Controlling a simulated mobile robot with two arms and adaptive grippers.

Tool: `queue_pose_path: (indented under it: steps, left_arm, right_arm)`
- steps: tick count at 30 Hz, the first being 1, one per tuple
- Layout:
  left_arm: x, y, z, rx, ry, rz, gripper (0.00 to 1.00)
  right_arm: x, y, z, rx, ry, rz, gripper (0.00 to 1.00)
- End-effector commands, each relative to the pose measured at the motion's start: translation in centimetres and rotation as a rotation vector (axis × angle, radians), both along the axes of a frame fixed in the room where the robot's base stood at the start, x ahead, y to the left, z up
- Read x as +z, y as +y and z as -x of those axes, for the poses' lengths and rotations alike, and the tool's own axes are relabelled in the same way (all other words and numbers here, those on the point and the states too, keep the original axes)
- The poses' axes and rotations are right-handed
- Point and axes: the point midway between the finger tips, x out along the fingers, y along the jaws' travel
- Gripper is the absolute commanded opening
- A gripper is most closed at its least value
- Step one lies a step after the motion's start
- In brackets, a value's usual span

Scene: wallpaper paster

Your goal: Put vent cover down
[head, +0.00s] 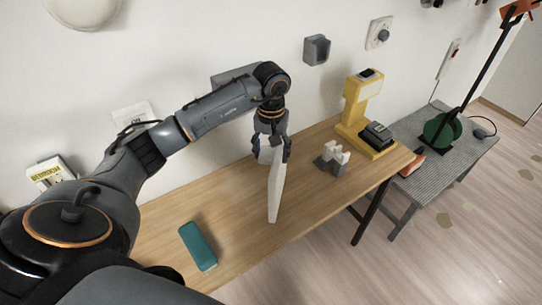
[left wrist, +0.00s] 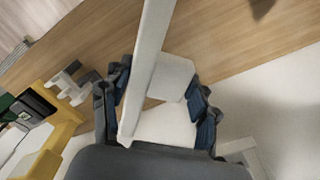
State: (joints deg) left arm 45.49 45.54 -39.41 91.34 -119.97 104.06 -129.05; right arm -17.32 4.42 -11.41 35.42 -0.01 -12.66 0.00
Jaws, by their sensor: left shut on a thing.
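The vent cover (head: 277,190) is a thin white panel. It stands on edge, seen nearly edge-on, over the middle of the wooden table. My left gripper (head: 273,152) points down and is shut on its upper part. In the left wrist view the panel (left wrist: 149,62) runs up between the dark fingers of the gripper (left wrist: 160,98). A pale block-like surface (left wrist: 174,76) shows beside the panel there; I cannot tell whether it belongs to it. Whether the lower edge touches the table is unclear. My right gripper is not in view.
The wooden table (head: 215,212) bears a teal case (head: 198,246) at the front left, a small grey-and-white holder (head: 332,157) right of the panel, and a yellow device (head: 359,110) at the right end. The wall stands close behind. Bare tabletop lies around the panel.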

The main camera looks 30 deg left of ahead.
Motion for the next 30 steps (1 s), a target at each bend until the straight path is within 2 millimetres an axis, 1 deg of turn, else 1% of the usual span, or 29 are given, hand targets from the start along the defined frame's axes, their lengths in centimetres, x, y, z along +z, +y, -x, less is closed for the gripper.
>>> queue_pose_path:
  steps: [1,3,7,10,16,20,21,23,24,30]
  left_arm:
    - [-0.4,0.3,-0.2,0.003,0.005,-0.001,0.22]
    - [-1.2,0.1,-0.1,0.0,0.007,0.001,0.22]
    - [-2.8,0.1,-0.1,0.001,0.004,0.001,0.22]
    - [-3.4,0.2,-0.2,0.0,0.001,-0.001,0.22]
    - [-3.5,0.2,-0.2,0.0,0.0,-0.001,0.22]
    - [-3.8,0.2,-0.2,0.0,-0.001,-0.001,0.22]
    - [-3.7,0.2,-0.2,0.0,0.0,-0.001,0.66]
    - [-3.7,0.2,-0.2,0.0,0.0,-0.001,0.78]
    - [-3.7,0.2,-0.2,0.0,0.0,-0.001,0.82]
    - [-3.7,0.2,-0.2,0.0,0.001,-0.001,0.82]
  right_arm:
    - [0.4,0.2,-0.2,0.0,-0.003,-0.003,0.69]
    - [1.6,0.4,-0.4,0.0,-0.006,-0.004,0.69]
    - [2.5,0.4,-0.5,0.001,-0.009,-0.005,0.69]
    - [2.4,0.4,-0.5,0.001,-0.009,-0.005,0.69]
    - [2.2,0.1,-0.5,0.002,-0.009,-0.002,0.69]
    - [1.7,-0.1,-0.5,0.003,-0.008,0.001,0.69]
    - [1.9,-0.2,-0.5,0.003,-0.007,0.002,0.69]
    - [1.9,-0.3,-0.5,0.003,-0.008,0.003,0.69]
    - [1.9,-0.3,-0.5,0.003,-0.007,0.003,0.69]
    - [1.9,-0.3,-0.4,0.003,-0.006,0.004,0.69]
